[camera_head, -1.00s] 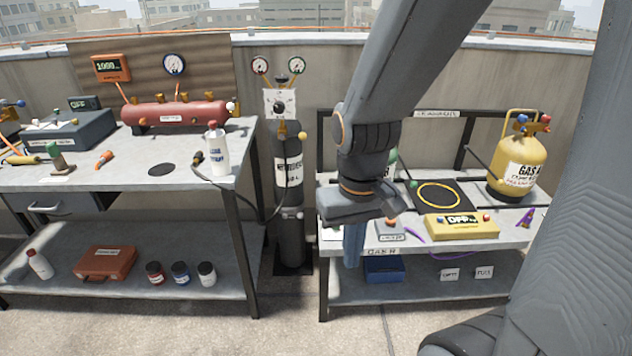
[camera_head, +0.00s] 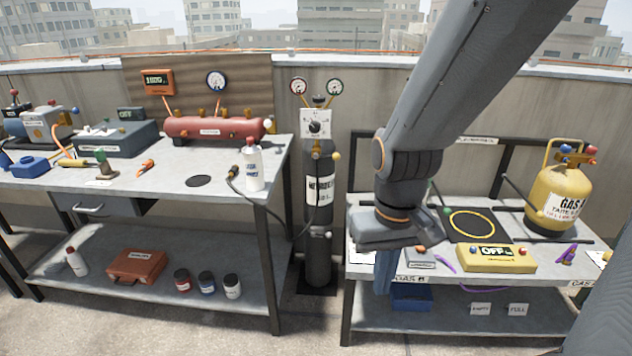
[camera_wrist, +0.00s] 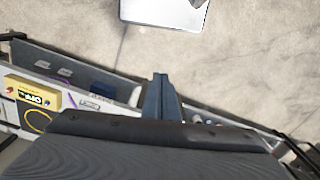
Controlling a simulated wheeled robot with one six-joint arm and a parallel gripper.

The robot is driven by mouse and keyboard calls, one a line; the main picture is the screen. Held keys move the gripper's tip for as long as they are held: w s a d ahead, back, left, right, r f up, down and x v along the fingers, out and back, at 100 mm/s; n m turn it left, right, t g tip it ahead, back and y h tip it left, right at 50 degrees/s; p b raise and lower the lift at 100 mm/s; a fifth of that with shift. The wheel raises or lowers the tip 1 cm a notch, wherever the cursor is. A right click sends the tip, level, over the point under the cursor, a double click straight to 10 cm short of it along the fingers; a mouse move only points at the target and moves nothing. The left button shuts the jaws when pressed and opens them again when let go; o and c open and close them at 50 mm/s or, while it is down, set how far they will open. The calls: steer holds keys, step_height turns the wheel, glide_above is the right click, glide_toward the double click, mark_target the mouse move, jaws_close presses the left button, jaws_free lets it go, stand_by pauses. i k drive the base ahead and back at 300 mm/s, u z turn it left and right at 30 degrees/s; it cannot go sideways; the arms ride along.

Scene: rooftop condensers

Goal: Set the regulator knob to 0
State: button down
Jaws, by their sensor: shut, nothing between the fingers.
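The regulator knob (camera_head: 314,127) is a small black knob on a white square plate (camera_head: 316,116) at the top of the dark nitrogen cylinder (camera_head: 320,215). Two round gauges (camera_head: 298,86) (camera_head: 335,87) stand above the plate. The plate's markings are too small to read. My gripper (camera_head: 383,280) hangs pointing down at the front left of the right bench, to the right of the cylinder and lower than the knob. It is shut and empty, apart from the knob. Its blue-grey fingers also show in the wrist view (camera_wrist: 160,97), where no knob is seen.
The left workbench (camera_head: 190,205) holds a red manifold tank (camera_head: 213,129) and a white bottle (camera_head: 253,168). The right bench (camera_head: 430,268) holds a yellow gas cylinder (camera_head: 562,200) and a yellow scale display (camera_head: 496,256). A dark hose (camera_head: 290,225) runs by the cylinder.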

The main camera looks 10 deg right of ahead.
mark_target(315, 126)
steer(key=k, duration=0.5)
steer(key=u, duration=1.4)
steer(key=i, duration=1.25)
steer(key=z, duration=1.9)
